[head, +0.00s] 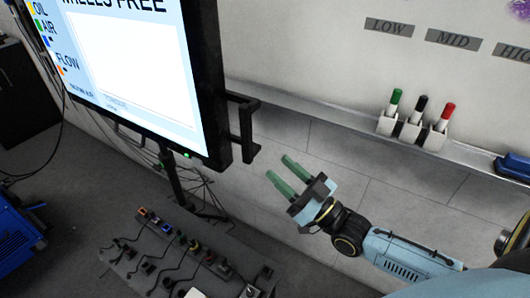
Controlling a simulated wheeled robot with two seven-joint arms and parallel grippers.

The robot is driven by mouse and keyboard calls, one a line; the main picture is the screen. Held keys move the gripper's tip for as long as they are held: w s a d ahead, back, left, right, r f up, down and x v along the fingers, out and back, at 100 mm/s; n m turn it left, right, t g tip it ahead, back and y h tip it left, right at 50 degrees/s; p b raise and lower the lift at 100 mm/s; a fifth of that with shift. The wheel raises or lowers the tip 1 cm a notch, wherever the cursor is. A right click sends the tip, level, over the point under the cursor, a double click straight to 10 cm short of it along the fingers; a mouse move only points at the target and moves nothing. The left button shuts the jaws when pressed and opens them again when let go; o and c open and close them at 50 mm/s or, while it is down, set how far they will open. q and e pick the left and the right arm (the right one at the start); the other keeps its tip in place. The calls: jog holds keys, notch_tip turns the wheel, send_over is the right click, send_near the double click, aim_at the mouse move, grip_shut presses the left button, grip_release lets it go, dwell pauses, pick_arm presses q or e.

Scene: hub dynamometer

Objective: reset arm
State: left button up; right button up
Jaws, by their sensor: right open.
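My right gripper (284,176) is open and empty, with two green fingers apart and pointing up and left. It is in the middle of the head view, in front of the light grey wall panels. My right arm (410,262) reaches in from the lower right. My left gripper is not in view.
A large monitor (130,55) on a stand is at the upper left, with a black bracket (244,128) at its side. A control panel (180,255) with knobs and cables is below. Green, black and red markers (420,108) stand in holders on the wall ledge (340,125).

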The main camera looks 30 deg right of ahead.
jog(key=d+f+m+g+h, duration=0.1)
jog(key=d+f+g+h, duration=0.15)
jog(key=f, duration=0.85)
jog(key=d+f+m+g+h, duration=0.1)
jog(key=f+g+h, duration=0.15)
jog(key=f, duration=0.75)
jog(key=s+f+g+h+b, duration=0.1)
jog(key=s+f+g, duration=0.25)
jog(key=f, duration=0.55)
jog(key=s+f+g+h, duration=0.1)
jog(key=s+f+g, duration=0.1)
jog(key=s+f, duration=0.5)
jog(key=s+a+f+g, duration=0.2)
jog(key=s+f+g, duration=0.1)
jog(key=s+f, duration=0.3)
jog(key=s+a+f+g+h+b, duration=0.1)
jog(key=s+f+g, duration=0.2)
jog(key=s+f, duration=0.4)
jog(key=s+a+f+g, duration=0.2)
jog(key=s+f, duration=0.4)
jog(key=s, duration=0.7)
jog(key=shift+s+a+f+g, duration=0.25)
jog(key=shift+a+f+g, duration=0.05)
jog(key=shift+g, duration=0.45)
